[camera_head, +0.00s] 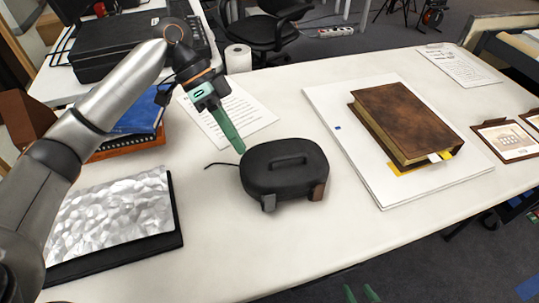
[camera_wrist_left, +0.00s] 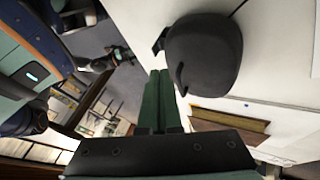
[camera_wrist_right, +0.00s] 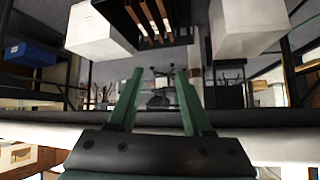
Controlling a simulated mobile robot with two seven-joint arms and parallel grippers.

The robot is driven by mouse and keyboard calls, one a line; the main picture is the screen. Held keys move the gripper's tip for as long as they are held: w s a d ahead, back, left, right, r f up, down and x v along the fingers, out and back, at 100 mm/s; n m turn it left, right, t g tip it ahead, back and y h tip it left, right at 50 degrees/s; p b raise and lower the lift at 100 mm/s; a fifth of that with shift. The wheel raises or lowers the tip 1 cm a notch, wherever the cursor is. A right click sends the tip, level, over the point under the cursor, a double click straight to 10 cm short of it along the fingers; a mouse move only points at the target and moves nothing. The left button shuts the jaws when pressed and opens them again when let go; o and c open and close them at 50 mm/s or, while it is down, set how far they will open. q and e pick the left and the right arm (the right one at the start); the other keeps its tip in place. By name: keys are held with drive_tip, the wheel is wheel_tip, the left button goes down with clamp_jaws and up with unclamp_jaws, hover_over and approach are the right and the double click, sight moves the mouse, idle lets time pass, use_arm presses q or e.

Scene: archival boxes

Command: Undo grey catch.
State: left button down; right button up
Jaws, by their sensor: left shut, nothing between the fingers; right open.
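A black oval case (camera_head: 284,166) with a top handle (camera_head: 289,160) lies on the white table. A grey catch (camera_head: 268,202) is on its front edge at the left, and a brown catch (camera_head: 319,191) is at the right. Both hang down against the front side. My left gripper (camera_head: 241,151) is shut and empty, its tips by the case's back left edge, away from the grey catch. In the left wrist view the shut fingers (camera_wrist_left: 160,73) are beside the case (camera_wrist_left: 205,52); contact cannot be told. My right gripper (camera_wrist_right: 158,72) is open and empty, outside the head view.
A brown book (camera_head: 407,118) lies on a white board (camera_head: 350,150) at the right. A silvery textured sheet (camera_head: 115,215) on a black folder is at the left. Paper (camera_head: 235,115) and a thin cable lie behind the case. The table in front of the case is clear.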

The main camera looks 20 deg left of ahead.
use_arm(q)
drive_tip(key=b, duration=0.2)
approach(273, 199)
drive_tip(key=x, duration=0.5)
drive_tip(key=shift+w+a+f, duration=0.1)
drive_tip(key=shift+w+f, duration=0.2)
drive_tip(key=shift+f, duration=0.05)
use_arm(e)
drive_tip(key=shift+s+d+f, duration=0.1)
drive_tip(key=shift+s+f, duration=0.25)
drive_tip(key=shift+f, duration=0.45)
use_arm(q)
drive_tip(key=shift+p, duration=0.3)
